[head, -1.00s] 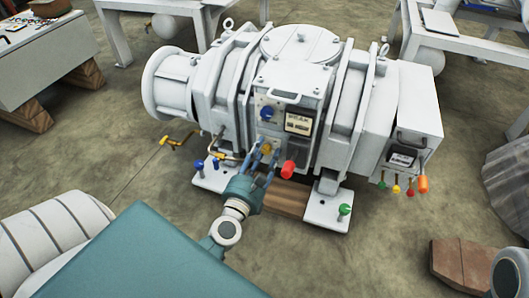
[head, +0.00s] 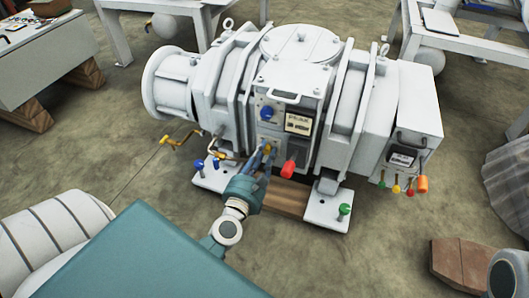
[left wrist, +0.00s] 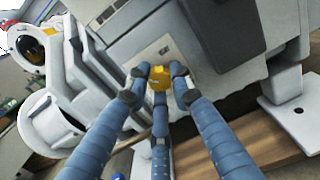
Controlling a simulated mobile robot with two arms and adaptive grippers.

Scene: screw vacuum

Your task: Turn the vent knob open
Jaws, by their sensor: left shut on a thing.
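A small yellow knob (head: 268,148) sits on the lower front panel of the white vacuum pump (head: 215,95). I take it for the vent knob, though no label on it can be read. My left gripper (head: 267,151) reaches up to it from below, with its blue fingers closed around it. In the left wrist view the yellow knob (left wrist: 161,76) is between the dark fingertips, against a light plate. Part of the knob is hidden by the fingertips. My right gripper is not in view.
A blue knob (head: 267,113) is above the yellow one, and a red knob (head: 288,169) is at its lower right. A brass crank handle (head: 180,140) sticks out at the left. Small coloured knobs hang below the right-hand box (head: 415,120).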

